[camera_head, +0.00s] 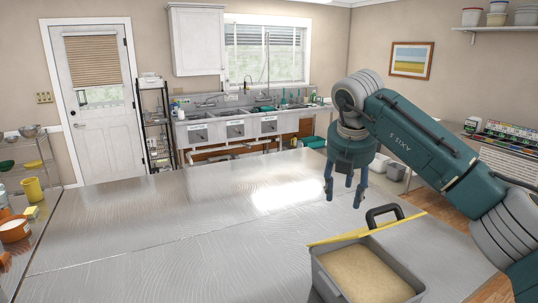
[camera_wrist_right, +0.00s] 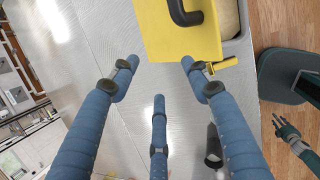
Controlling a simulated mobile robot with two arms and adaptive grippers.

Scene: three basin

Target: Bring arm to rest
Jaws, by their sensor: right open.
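My right arm reaches in from the right in the head view. Its gripper (camera_head: 345,187) hangs above the metal table, fingers pointing down and apart, with nothing between them. In the right wrist view its three blue fingers (camera_wrist_right: 160,75) are spread and empty. A small gripper over the floor at the right of the wrist view, seemingly my left one (camera_wrist_right: 291,132), is too small to read.
A yellow lid (camera_head: 340,238) with a black handle (camera_head: 382,214) lies at the bin's far edge, leaving the sandy filling (camera_head: 365,274) exposed. The steel table (camera_head: 190,225) is mostly clear to the left. Sinks (camera_head: 237,129) line the back wall; a yellow cup (camera_head: 34,190) is at left.

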